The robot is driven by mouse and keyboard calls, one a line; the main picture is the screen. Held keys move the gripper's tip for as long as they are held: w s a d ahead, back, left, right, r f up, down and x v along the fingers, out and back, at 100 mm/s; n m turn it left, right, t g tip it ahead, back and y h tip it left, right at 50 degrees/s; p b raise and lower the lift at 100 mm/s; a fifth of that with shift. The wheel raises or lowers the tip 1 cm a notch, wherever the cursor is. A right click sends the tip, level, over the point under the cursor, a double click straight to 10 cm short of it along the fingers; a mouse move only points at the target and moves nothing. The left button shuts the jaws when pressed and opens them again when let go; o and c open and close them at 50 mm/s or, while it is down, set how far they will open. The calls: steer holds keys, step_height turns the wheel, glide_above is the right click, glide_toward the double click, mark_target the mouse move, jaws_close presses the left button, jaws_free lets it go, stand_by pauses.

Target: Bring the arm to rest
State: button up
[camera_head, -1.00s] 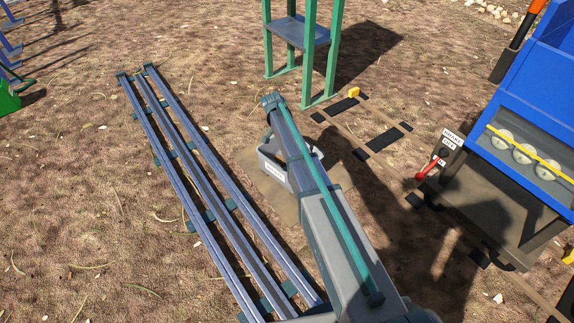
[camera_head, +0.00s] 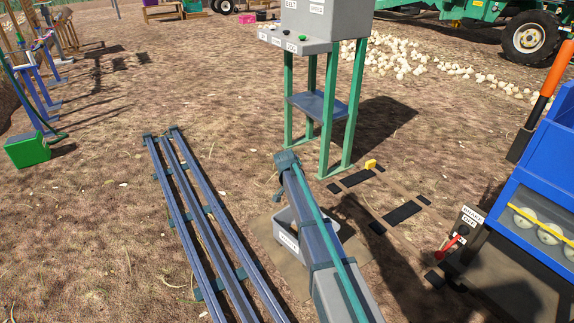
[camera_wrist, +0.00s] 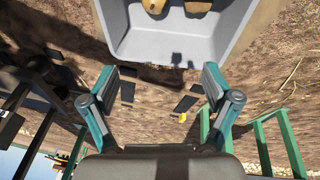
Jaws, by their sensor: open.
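My arm reaches from the bottom right up to the middle of the head view, and its top joint stands above a small grey bin (camera_head: 288,236). My gripper (camera_wrist: 163,92) shows in the wrist view with its two teal fingers spread wide and nothing between them. In the head view, the gripper itself cannot be made out clearly. The bin also shows in the wrist view (camera_wrist: 175,48), at the top beyond the fingertips, with brownish rounded items (camera_wrist: 155,5) in it. The bin's label is too small to read surely, and my arm hides part of the bin.
Blue-grey rails (camera_head: 200,225) run on the ground at left. A control box (camera_head: 325,22) on a green stand (camera_head: 358,95) is behind the arm. A blue machine (camera_head: 540,165) with an orange-handled lever (camera_head: 556,68) stands at right. A green box (camera_head: 27,150) lies far left.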

steer(key=s+d+f+n+g+y+p, duration=0.15)
steer(key=s+n+p, duration=0.5)
steer(key=s, duration=0.85)
steer(key=s+f+n+g+y+p, duration=0.1)
steer(key=s+f+n+p, duration=0.2)
steer(key=s+p, duration=1)
steer(key=s+d+r+g+p, duration=0.15)
steer(key=s+r+p, duration=0.45)
steer(key=s, duration=0.6)
steer(key=s+r+g+p, duration=0.2)
steer(key=s+r+p, duration=0.2)
steer(key=s+p, duration=0.5)
steer(key=s+d+r+g+p, duration=0.1)
steer(key=s+r+p, duration=0.4)
steer(key=s, duration=0.9)
step_height(320, 180, down, 15)
steer(key=s+g+b, duration=0.2)
steer(key=b, duration=1.6)
steer(key=shift+s+g+y, duration=0.3)
steer(key=shift+s+y, duration=0.05)
